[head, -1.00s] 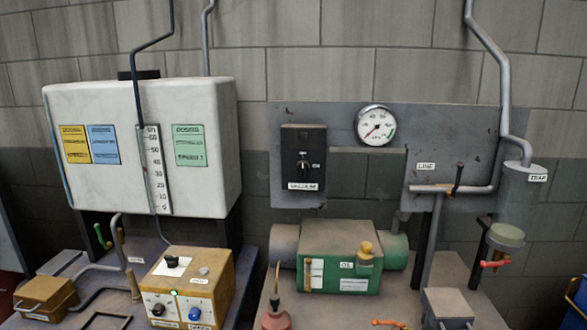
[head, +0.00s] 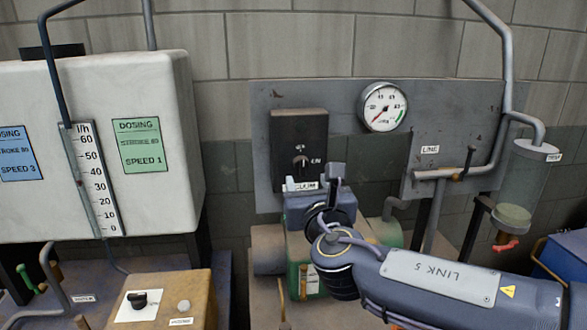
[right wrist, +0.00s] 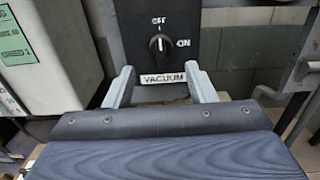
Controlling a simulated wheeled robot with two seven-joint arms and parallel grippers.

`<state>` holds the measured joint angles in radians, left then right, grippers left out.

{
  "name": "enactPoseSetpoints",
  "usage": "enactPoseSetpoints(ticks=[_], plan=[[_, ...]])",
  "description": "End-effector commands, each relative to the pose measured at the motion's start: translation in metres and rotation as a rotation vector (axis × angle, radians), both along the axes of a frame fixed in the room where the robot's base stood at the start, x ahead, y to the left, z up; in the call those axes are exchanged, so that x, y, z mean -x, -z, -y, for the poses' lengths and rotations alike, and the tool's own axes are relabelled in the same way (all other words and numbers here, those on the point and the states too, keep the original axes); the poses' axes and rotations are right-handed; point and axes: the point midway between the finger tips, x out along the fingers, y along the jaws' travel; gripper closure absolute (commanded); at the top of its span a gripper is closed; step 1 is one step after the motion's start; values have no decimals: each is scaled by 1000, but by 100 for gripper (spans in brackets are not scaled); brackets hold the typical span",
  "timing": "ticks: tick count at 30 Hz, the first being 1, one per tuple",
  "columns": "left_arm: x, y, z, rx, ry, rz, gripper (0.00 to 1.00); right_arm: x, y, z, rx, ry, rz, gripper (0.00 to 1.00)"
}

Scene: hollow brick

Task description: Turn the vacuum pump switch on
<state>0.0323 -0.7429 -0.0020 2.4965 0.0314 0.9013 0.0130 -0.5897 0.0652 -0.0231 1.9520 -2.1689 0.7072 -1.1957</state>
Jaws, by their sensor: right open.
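The vacuum switch is a black box (head: 299,140) on a grey wall panel, with a dark rotary knob (head: 300,163). In the right wrist view the knob (right wrist: 158,44) points up toward OFF, with ON to its right and a VACUUM label (right wrist: 163,79) below. My right gripper (head: 314,178) is open and empty, just below and in front of the switch. In the right wrist view its two fingers (right wrist: 160,72) stand either side of the label, below the knob and apart from it. The left gripper is out of view.
A round gauge (head: 382,107) sits right of the switch. A white dosing tank (head: 90,190) stands at left. A green pump (head: 385,232) is below, partly hidden by my arm. A pipe and clear trap (head: 518,190) stand at right.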

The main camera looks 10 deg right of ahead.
Motion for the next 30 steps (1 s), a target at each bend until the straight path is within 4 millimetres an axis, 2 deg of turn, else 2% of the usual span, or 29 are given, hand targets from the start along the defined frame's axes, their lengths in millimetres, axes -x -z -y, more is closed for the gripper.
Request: enactPoseSetpoints(ticks=[6,10,15,22,30], plan=[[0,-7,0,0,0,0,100,-37,0,1,-1,3,-4,49],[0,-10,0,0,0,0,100,-53,0,1,-4,3,-3,49],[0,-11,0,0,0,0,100,-62,1,1,-4,3,-3,49],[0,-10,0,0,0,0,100,-62,1,2,-5,3,-2,49],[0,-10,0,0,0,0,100,-62,1,1,-5,3,-2,85]])
